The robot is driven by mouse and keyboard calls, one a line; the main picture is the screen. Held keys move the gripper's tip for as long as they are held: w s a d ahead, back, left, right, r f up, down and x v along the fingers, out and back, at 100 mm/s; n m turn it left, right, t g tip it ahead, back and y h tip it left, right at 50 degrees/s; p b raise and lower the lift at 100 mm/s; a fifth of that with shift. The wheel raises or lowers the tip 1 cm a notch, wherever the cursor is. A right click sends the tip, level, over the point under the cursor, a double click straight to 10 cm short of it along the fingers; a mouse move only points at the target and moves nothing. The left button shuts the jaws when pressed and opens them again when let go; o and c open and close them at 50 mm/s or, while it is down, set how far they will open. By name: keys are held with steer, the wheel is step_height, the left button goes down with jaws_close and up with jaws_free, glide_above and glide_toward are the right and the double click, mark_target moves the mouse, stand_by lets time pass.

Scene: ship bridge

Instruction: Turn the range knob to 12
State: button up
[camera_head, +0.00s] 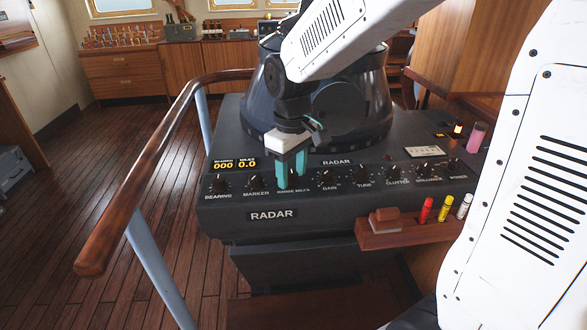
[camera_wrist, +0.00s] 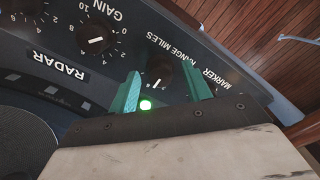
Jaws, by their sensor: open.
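The dark round range knob (camera_wrist: 161,74), labelled RANGE MILES, is on the black radar panel in the wrist view. Its white pointer mark is visible, but the number it points at is too small to read surely. My gripper (camera_wrist: 163,80) is open, with one teal finger on each side of the knob in that view; I cannot tell whether the fingertips are around it or still above it. In the head view my gripper (camera_head: 291,184) points down at the panel, and its fingers mostly hide the range knob. The panel display (camera_head: 236,164) reads 000 and 0.0.
The marker knob (camera_head: 256,181) is left of my gripper and the gain knob (camera_head: 326,176) right of it, both close. A wooden rail (camera_head: 150,170) curves along the left. A wooden holder (camera_head: 400,234) with coloured tubes is at the right front.

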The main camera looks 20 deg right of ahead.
steer(key=c, duration=1)
steer(key=shift+d, duration=0.3)
steer(key=shift+a, duration=0.2)
steer(key=shift+a+r, duration=0.1)
stand_by(0.5)
steer(key=o, duration=1)
steer(key=shift+a, duration=0.1)
